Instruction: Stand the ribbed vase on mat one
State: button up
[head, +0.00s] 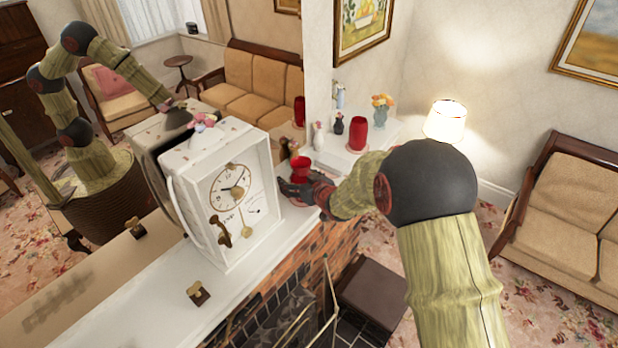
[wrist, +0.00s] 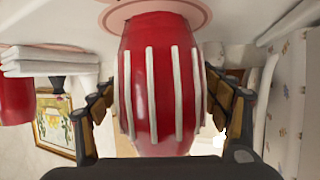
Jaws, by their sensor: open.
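The ribbed vase (wrist: 160,85) is red with raised white ribs and fills the middle of the wrist view. Its far end meets a round pink mat (wrist: 192,10) with a darker ring at the top edge, and it appears to stand on it. I cannot read which mat this is. My gripper (wrist: 160,98) is open, with one finger on each side of the vase; small gaps seem to show beside it. In the head view a red vase (head: 301,165) shows above my gripper (head: 303,188), beside the white clock.
The white clock (head: 232,195) stands close to the left of my gripper on the white mantel (head: 190,265). A larger red vase (head: 357,133), a dark small vase (head: 338,126) and flowers (head: 381,108) stand behind. A mirror at left reflects my arm. The front mantel is mostly clear.

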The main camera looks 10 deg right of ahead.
jog(key=b+v, duration=0.1)
jog(key=v, duration=0.9)
jog(key=shift+s+d, duration=0.15)
jog(key=shift+s, duration=0.2)
jog(key=s+d+r+m+g+h, duration=0.1)
jog(key=s+d+r+h, duration=0.15)
jog(key=s+r, duration=0.35)
jog(key=s+d+r+m+g+h, duration=0.1)
jog(key=s+d+r+h, duration=0.2)
jog(key=r, duration=0.6)
jog(key=s+a+f+g+y, duration=0.1)
jog(key=s+a+f+g, duration=0.15)
jog(key=s, duration=0.95)
jog(key=s+a+f+g+y, duration=0.1)
jog(key=s+a+g, duration=0.25)
jog(key=s, duration=0.85)
notch_tip(320, 180, down, 25)
jog(key=a+b, duration=0.1)
jog(key=b, duration=2.4)
jog(key=shift+w+a+t, duration=0.25)
jog(key=shift+w+t, duration=0.1)
jog(key=shift+t, duration=0.05)
